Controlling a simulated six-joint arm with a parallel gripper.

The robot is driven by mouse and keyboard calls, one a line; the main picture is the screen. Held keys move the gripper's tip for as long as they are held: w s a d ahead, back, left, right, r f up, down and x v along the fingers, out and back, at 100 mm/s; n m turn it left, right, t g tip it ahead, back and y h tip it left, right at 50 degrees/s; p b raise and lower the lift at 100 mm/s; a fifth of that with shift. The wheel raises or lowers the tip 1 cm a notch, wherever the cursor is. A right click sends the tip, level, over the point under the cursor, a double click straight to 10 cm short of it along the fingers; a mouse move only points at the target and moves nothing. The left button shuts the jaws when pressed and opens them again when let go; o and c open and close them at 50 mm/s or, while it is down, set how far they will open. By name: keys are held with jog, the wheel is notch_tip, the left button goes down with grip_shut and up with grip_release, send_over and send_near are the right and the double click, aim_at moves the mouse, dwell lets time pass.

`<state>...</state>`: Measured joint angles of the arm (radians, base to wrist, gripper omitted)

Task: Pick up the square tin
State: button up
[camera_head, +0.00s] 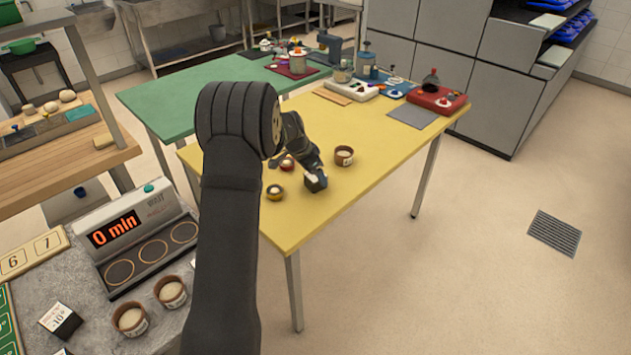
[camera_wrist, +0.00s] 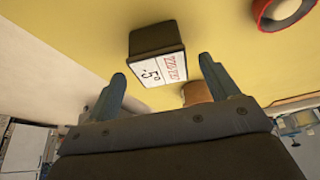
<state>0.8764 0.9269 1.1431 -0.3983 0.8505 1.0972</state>
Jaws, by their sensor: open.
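The square tin (camera_head: 317,185) is a small dark box near the front edge of the yellow table. In the wrist view the square tin (camera_wrist: 157,38) shows a white label reading about -5° with red print. My gripper (camera_wrist: 163,68) is open, with the tin in the picture between and beyond its two fingertips. No finger clearly touches it. In the head view my gripper (camera_head: 309,174) is right at the tin and partly hides it.
Trays and tools fill the far end. A dark box labelled -10 (camera_head: 60,320) sits on the grey counter.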

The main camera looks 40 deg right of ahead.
jog(key=x, duration=0.2)
jog(key=shift+d+f, duration=0.15)
jog(key=shift+f, duration=0.25)
jog(key=shift+c, duration=0.4)
jog(key=shift+r, duration=0.1)
jog(key=c, duration=1.1)
